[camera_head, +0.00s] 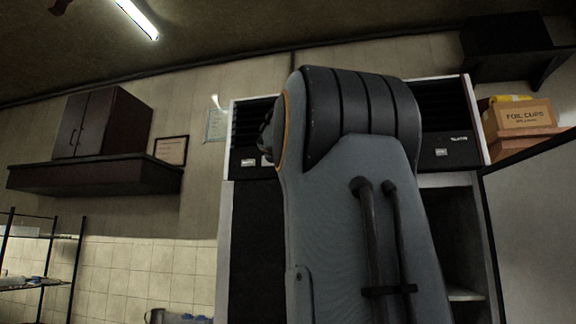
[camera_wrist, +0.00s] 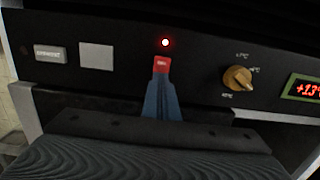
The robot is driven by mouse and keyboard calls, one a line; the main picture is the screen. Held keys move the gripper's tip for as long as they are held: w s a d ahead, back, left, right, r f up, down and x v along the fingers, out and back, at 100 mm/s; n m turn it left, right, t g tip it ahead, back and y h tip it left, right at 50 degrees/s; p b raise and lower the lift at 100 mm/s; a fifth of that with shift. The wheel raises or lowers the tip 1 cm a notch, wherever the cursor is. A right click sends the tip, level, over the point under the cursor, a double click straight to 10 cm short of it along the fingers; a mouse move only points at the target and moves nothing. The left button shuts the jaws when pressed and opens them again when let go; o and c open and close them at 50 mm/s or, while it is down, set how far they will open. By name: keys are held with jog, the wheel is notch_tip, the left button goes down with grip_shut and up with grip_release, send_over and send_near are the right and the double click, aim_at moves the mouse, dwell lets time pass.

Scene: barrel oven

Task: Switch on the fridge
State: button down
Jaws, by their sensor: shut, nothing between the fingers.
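The fridge (camera_head: 475,120) is a tall white-framed cabinet with a dark top panel, partly hidden behind my arm in the head view. In the wrist view its black control panel (camera_wrist: 205,70) fills the upper part. A small red switch (camera_wrist: 162,62) sits on the panel below a glowing red light (camera_wrist: 165,42). My gripper (camera_wrist: 162,75) is shut and empty, its blue-grey fingers together with the tips at the lower part of the switch. I cannot tell whether they touch. The gripper is hidden in the head view.
Right of the switch are a brass-coloured dial (camera_wrist: 237,78) and a red-digit display (camera_wrist: 304,88) reading about +13. Left are a labelled plate (camera_wrist: 50,53) and a blank pale plate (camera_wrist: 96,56). A fridge door (camera_head: 540,220) stands open at right, beside a foil cups box (camera_head: 524,114).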

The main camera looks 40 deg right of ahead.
jog(key=b+v, duration=0.4)
jog(key=v, duration=1)
jog(key=shift+f, duration=0.15)
jog(key=shift+a, duration=0.1)
